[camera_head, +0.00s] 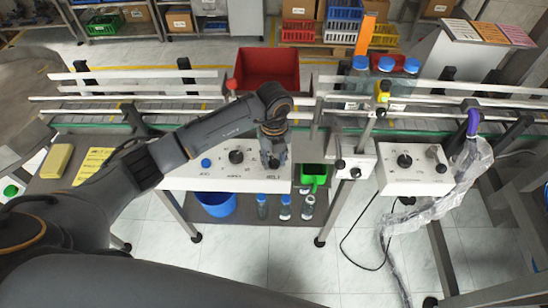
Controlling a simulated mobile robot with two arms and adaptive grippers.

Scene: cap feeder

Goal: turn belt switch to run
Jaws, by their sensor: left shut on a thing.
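A white control panel (222,180) stands in front of the conveyor. It carries a blue button (206,163), a black dial (236,157) and, at its right end, a label that seems to read BELT. My left arm reaches in from the left, and my left gripper (273,161) points down onto the panel just above that label. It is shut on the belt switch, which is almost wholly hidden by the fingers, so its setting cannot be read. My right gripper is not in view.
A second white control box (413,170) stands at the right. A red bin (267,69) lies behind the conveyor (160,101). Blue-capped bottles (385,72) stand at the back right. A green container (313,177) hangs close right of the panel. A yellow block (56,161) lies at left.

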